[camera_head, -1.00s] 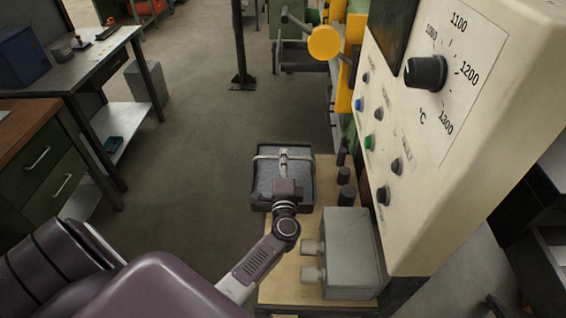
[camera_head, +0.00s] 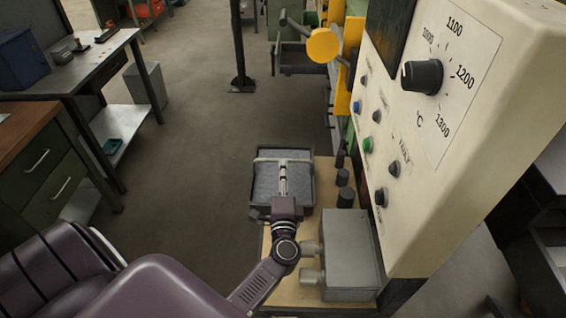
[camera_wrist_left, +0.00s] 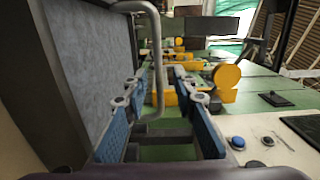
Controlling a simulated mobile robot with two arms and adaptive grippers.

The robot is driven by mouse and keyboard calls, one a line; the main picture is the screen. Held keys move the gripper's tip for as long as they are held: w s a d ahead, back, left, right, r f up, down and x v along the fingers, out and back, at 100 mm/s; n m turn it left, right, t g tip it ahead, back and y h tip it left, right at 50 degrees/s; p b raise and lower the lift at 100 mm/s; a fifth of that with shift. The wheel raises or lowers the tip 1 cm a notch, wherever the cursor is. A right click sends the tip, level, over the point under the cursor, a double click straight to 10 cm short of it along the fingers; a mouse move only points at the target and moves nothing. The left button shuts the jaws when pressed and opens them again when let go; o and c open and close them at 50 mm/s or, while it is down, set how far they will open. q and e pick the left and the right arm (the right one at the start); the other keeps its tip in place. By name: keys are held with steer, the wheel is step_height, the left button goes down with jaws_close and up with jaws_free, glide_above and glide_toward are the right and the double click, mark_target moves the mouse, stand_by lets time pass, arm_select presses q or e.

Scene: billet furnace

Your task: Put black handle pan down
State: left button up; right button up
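The pan (camera_head: 266,181) is a square grey tray with a dark rim and a thin grey bar handle (camera_head: 301,159) across its far part. It lies at the left edge of the pale wooden top; I cannot tell whether it fully rests there. My left gripper (camera_head: 283,180) reaches over the pan from the near side. In the left wrist view, the blue-padded fingers (camera_wrist_left: 162,100) stand apart, with the bent handle (camera_wrist_left: 158,60) between them and a visible gap. The pan's grey face (camera_wrist_left: 85,60) fills the left there. My right gripper is not in view.
The cream control panel (camera_head: 450,130) with knobs stands close on the right. A grey box (camera_head: 350,255) and several black knobs sit on the wooden top (camera_head: 285,292). A yellow round part (camera_head: 323,45) is beyond. Open floor (camera_head: 195,150) lies to the left.

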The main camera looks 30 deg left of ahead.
arm_select(q)
steer(key=v, duration=0.7)
stand_by(0.4)
